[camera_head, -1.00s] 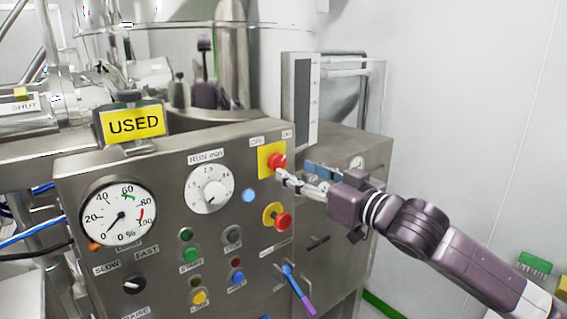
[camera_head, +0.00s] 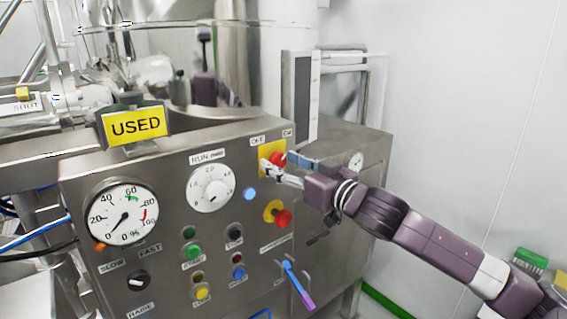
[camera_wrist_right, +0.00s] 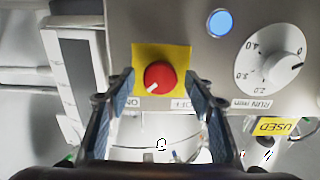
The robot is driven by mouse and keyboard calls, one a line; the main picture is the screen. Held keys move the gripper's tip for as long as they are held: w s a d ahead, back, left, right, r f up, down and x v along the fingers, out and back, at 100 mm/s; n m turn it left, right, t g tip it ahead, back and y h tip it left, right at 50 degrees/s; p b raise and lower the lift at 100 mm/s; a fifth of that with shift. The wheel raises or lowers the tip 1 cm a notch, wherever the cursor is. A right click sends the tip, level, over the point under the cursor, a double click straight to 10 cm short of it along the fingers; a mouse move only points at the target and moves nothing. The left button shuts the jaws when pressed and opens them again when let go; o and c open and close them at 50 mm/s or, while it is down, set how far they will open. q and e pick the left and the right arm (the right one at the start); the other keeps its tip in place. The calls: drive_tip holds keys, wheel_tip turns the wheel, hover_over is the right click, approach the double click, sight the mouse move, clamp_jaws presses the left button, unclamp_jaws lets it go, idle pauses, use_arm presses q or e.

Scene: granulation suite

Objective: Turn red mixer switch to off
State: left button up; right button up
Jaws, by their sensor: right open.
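The red mixer switch (camera_head: 277,159) is a round knob on a yellow plate at the panel's upper right corner. In the right wrist view, the red knob (camera_wrist_right: 160,77) lies between the finger lines and its white mark points lower left, toward the ON label (camera_wrist_right: 130,101). The OFF label (camera_wrist_right: 181,104) is at lower right of the knob there. My right gripper (camera_wrist_right: 148,92) is open, with one finger toward each side of the knob and a gap on both sides. In the head view the fingers partly cover the plate. My left gripper is not in view.
Below the switch is a red emergency button (camera_head: 283,218) on yellow. A blue lamp (camera_head: 250,194) and the RUN dial (camera_head: 211,190) are to its left. A yellow USED sign (camera_head: 136,126) stands on the panel's top edge. A blue-purple lever (camera_head: 298,284) sticks out lower down.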

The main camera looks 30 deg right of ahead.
drive_tip(key=c, duration=1.2)
drive_tip(key=shift+o, duration=0.2)
drive_tip(key=shift+n, duration=0.4)
drive_tip(key=n+p, duration=0.1)
drive_tip(key=n, duration=0.2)
drive_tip(key=shift+n, duration=0.4)
drive_tip(key=n, duration=0.4)
drive_tip(key=shift+p, duration=0.3)
drive_tip(key=n+p, duration=0.1)
drive_tip(key=n, duration=0.4)
drive_tip(key=shift+a, duration=0.1)
drive_tip(key=shift+f+n+p, duration=0.1)
drive_tip(key=shift+n+p, duration=0.3)
drive_tip(key=shift+n, duration=1.8)
